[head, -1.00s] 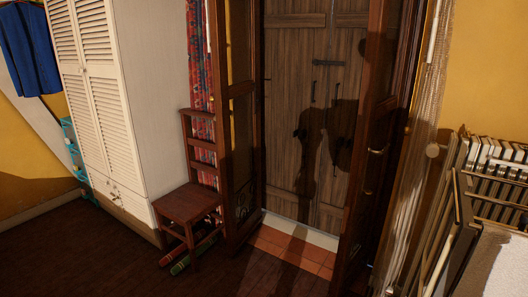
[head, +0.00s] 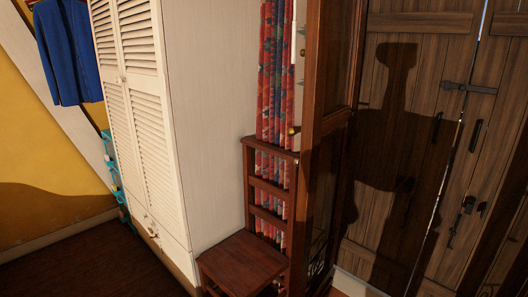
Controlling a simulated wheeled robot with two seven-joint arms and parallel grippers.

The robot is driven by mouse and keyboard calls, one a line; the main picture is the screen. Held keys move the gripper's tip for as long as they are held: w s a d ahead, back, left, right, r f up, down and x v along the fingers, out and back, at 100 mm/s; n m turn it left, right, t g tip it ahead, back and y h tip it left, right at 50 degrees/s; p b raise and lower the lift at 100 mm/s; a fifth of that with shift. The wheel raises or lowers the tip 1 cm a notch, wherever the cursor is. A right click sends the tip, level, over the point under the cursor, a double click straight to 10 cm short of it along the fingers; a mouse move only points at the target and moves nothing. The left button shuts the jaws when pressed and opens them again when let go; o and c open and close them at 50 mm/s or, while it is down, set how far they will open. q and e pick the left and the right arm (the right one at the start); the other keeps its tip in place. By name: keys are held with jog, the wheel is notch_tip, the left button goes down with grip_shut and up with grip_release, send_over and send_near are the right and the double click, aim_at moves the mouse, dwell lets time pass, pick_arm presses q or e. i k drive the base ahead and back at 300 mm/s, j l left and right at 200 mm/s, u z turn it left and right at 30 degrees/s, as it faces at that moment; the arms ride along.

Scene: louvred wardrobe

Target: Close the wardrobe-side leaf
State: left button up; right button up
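The wardrobe-side leaf (head: 335,121) is a dark brown wooden door leaf with a crossrail, standing open and seen nearly edge-on, right of the wardrobe and chair. A small brass-coloured knob (head: 291,131) shows at its left side. The white louvred wardrobe (head: 215,110) stands to the left with its doors shut. Neither of my grippers is in view.
A brown wooden chair (head: 243,262) stands between wardrobe and leaf, close to both. A red patterned curtain (head: 272,75) hangs behind it. Plank doors (head: 425,60) with a black latch (head: 470,88) stand shut behind the leaf, my shadow on them. Dark floor (head: 70,265) is clear at lower left.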

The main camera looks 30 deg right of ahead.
aim_at(316, 124)
jog(key=i+j+z, duration=0.2)
jog(key=i, duration=0.35)
jog(key=i+j+z, duration=0.15)
jog(key=i+j, duration=0.3)
jog(key=i+j+z, duration=0.2)
jog(key=z, duration=0.25)
jog(key=i+j+z, duration=0.25)
jog(key=z, duration=0.15)
jog(key=i+j+z, duration=0.15)
jog(key=j+z, duration=0.3)
jog(key=i+j+z, duration=0.1)
jog(key=j+z, duration=0.75)
jog(key=i+l, duration=0.05)
